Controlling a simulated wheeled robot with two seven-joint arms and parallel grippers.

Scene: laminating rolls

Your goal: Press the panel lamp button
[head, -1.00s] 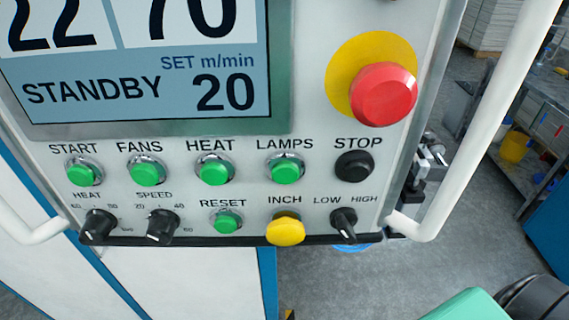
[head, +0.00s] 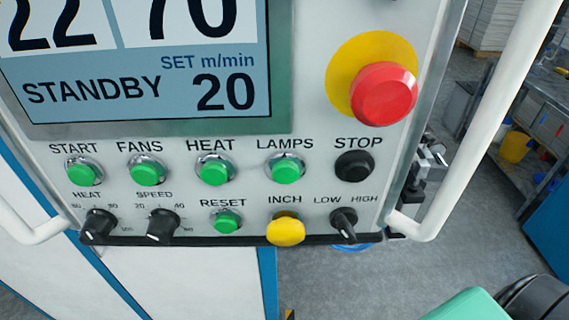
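The green LAMPS button (head: 288,170) is in the top button row of the control panel (head: 255,190), in the head view. It sits between the green HEAT button (head: 215,171) and the black STOP button (head: 355,166). Its label is printed above it. Nothing covers it and nothing touches it. Neither of my grippers shows in the head view.
A large red mushroom button (head: 384,94) on a yellow disc stands out above STOP. The screen (head: 150,80) reads STANDBY. A yellow INCH button (head: 286,231) and a green RESET button (head: 227,222) lie below. White handle bars (head: 490,120) flank the panel.

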